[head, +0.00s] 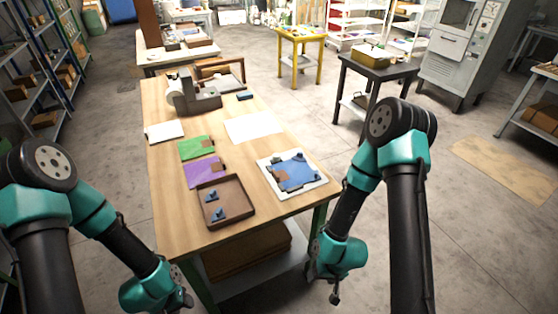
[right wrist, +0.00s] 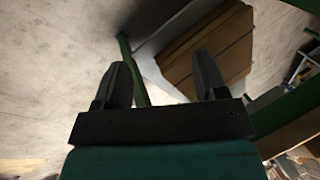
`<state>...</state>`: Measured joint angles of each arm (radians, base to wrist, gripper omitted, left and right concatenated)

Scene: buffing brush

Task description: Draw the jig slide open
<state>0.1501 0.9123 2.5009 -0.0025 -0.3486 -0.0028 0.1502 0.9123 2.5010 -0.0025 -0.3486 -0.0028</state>
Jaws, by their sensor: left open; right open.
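A blue plate (head: 293,174) with brown blocks at its corners lies on a white base (head: 311,188) at the right side of the wooden table; it looks like the jig, but I cannot tell which part is its slide. My left gripper (head: 186,301) hangs low in front of the table's near left corner, empty. My right gripper (head: 334,294) hangs low in front of the table's near right corner, below the tabletop and well apart from the jig. In the right wrist view its two fingers (right wrist: 165,85) stand apart with nothing between them.
A brown tray (head: 249,218) with small blue parts sits at the table's near edge. Behind it lie purple (head: 202,173) and green (head: 194,147) sheets, white sheets (head: 253,128) and a grey machine (head: 192,98). A brown box (head: 245,256) sits on the lower shelf.

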